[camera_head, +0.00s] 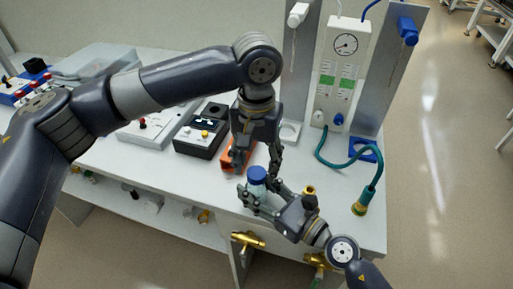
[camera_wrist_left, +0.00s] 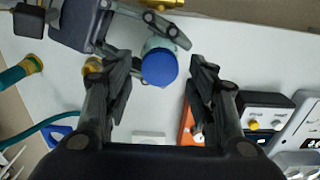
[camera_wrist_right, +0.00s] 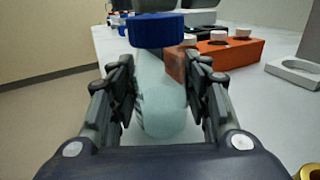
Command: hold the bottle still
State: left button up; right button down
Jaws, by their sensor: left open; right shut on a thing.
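The bottle (camera_wrist_right: 160,105) is pale, translucent and blue-capped, and stands upright on the white bench. Its blue cap (camera_head: 257,174) shows in the head view, and also in the left wrist view (camera_wrist_left: 159,67). My right gripper (camera_head: 262,196) is shut on the bottle's body below the cap; its fingers flank the bottle in the right wrist view (camera_wrist_right: 160,95). My left gripper (camera_head: 256,158) points down above and just behind the cap. In the left wrist view its fingers (camera_wrist_left: 160,88) are spread, with the cap between and slightly beyond them, not visibly touched.
An orange block (camera_head: 228,160) lies behind the bottle, close to my left gripper. A black instrument box (camera_head: 201,135) stands to its left. A gauge panel (camera_head: 342,70) rises at the back right. A teal hose (camera_head: 345,165) lies on the bench's right side. Brass valves (camera_head: 247,239) jut from the front edge.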

pick_arm(q)
jog(key=shift+f, duration=1.15)
jog(key=c, duration=1.1)
jog(key=m, duration=0.7)
jog(key=shift+m, duration=0.4)
jog(key=m, duration=0.7)
jog(key=shift+w+m, duration=0.1)
jog(key=shift+m, duration=0.3)
jog(key=o, duration=1.2)
